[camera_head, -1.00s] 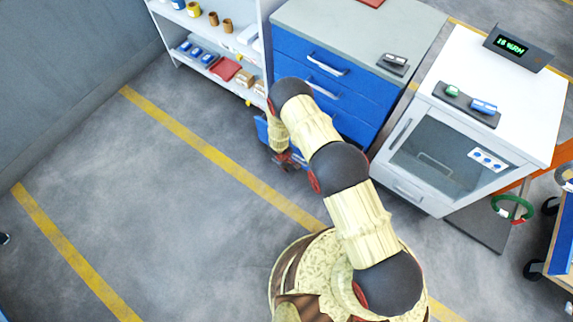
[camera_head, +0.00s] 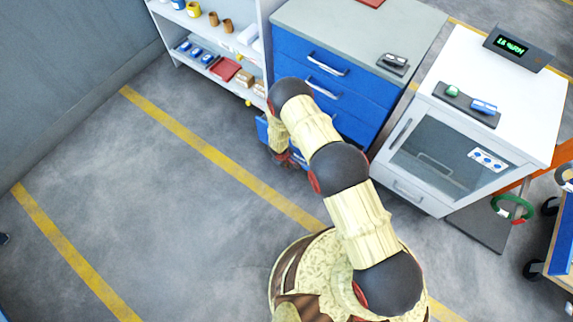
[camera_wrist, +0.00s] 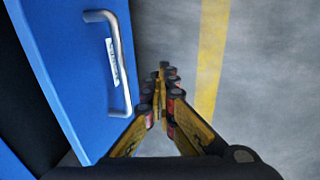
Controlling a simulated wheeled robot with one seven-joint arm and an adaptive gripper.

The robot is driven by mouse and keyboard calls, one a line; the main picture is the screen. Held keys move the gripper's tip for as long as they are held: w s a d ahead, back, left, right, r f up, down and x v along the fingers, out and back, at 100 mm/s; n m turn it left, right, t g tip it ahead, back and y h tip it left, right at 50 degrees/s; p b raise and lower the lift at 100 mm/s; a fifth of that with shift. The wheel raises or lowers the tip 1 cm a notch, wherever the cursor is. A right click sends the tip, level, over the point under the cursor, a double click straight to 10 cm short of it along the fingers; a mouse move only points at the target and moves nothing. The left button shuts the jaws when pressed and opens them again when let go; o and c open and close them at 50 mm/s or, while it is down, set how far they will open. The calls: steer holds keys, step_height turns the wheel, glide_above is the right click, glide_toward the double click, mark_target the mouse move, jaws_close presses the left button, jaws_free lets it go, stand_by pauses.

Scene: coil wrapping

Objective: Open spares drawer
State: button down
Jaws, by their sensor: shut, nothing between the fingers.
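The blue drawer cabinet (camera_head: 359,91) stands at top centre in the head view, with a grey top and bar handles. A blue drawer front (camera_wrist: 68,55) fills the left of the wrist view, with a silver bar handle (camera_wrist: 123,62) and a small white label, too blurred to read. A dark gap shows behind this front, so it appears to stand out from the cabinet. My gripper (camera_wrist: 163,72) is shut and empty, just beside the handle's lower end and not around it. In the head view, my gripper (camera_head: 289,159) is low by the cabinet's front; my arm hides much of the lower drawers.
A white shelf (camera_head: 222,45) with small goods stands left of the cabinet. A white oven-like unit (camera_head: 440,165) with a display stands to the right. A blue cart (camera_head: 560,235) is at the right edge. The grey floor with yellow lines is clear at left.

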steer(key=c, duration=2.3)
jaws_free()
steer(key=shift+c, duration=0.2)
steer(key=o, duration=0.4)
steer(key=shift+c, duration=0.2)
steer(key=shift+o, duration=0.5)
steer(key=shift+r, duration=0.1)
step_height(320, 180, up, 12)
steer(key=s+a, duration=0.1)
steer(key=s, duration=0.1)
steer(key=shift+a+f, duration=0.2)
steer(key=shift+f, duration=0.05)
steer(key=shift+w, duration=0.1)
